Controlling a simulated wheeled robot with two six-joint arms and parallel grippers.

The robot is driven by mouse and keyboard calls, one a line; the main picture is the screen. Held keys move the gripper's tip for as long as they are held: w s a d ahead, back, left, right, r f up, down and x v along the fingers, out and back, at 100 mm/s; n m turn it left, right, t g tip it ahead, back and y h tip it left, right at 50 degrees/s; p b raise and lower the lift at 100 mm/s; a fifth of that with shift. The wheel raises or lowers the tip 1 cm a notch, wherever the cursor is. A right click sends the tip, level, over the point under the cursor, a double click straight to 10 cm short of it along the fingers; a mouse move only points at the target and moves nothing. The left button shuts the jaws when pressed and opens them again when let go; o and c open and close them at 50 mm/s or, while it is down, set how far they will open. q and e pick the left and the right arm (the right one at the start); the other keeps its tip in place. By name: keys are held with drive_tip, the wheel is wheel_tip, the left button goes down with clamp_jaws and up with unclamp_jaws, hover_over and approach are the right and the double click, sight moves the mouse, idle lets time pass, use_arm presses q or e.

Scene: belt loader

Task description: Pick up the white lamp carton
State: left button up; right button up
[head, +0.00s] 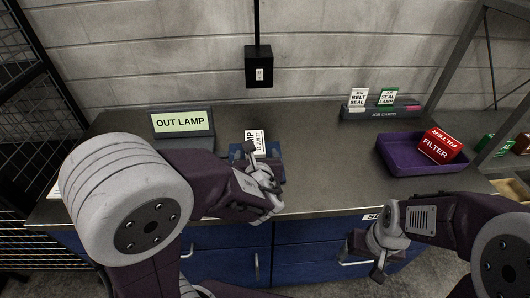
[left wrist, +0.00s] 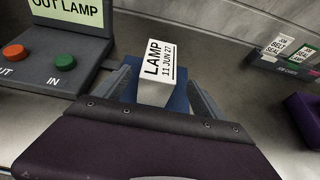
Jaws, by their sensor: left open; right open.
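The white lamp carton (head: 257,138) stands on a dark blue pad (head: 237,152) on the counter, partly hidden behind my left gripper in the head view. In the left wrist view the carton (left wrist: 157,68) shows its label "LAMP 11 JUN 27" and stands between the two fingers. My left gripper (head: 268,178) is open; the left wrist view shows its fingers (left wrist: 162,88) apart on either side of the carton. My right gripper (head: 378,256) is open and empty, low at the counter's front edge, away from the carton.
A sign box reading "OUT LAMP" (head: 182,123) stands left of the carton; the left wrist view shows its red button (left wrist: 14,53) and green button (left wrist: 65,61). A purple tray (head: 398,160) holds a red filter box (head: 441,146) at right. A card holder (head: 372,114) stands behind. The counter between is clear.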

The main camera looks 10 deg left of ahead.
use_arm(q)
drive_tip(key=shift+w+a+f, duration=0.15)
drive_tip(key=shift+w+a, duration=0.05)
drive_tip(key=shift+w, duration=0.05)
drive_tip(key=shift+w+a+f+b, duration=0.3)
drive_tip(key=shift+w+f, duration=0.05)
drive_tip(key=shift+w, duration=0.25)
drive_tip(key=shift+w+f, duration=0.25)
drive_tip(key=shift+w, duration=0.35)
drive_tip(key=x, duration=0.5)
drive_tip(key=shift+w+f, duration=0.1)
drive_tip(key=shift+w, duration=0.05)
drive_tip(key=c, duration=1.6)
use_arm(e)
drive_tip(key=shift+s+f, duration=0.25)
